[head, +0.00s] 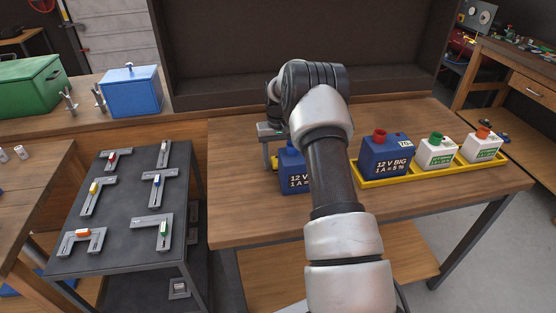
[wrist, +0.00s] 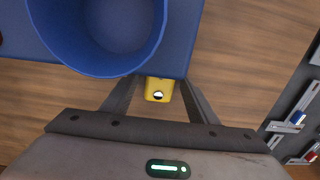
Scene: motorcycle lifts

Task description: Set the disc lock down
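My gripper (head: 270,130) points down over the wooden workbench, just behind and left of a blue battery-like box (head: 293,178). The disc lock, a small yellow body with a round black-and-silver spot (wrist: 158,90), shows between my fingertips in the wrist view. The far part of the lock is hidden behind the blue box's edge. The blue box's round blue top (wrist: 105,30) fills the upper left of the wrist view, very close to the fingers.
A yellow tray (head: 400,178) on the bench holds another blue box (head: 385,157) and two white ones. A dark cart (head: 125,205) at left carries several grey angled tools with coloured tags. Bare bench top lies at the front left of the bench (head: 240,210).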

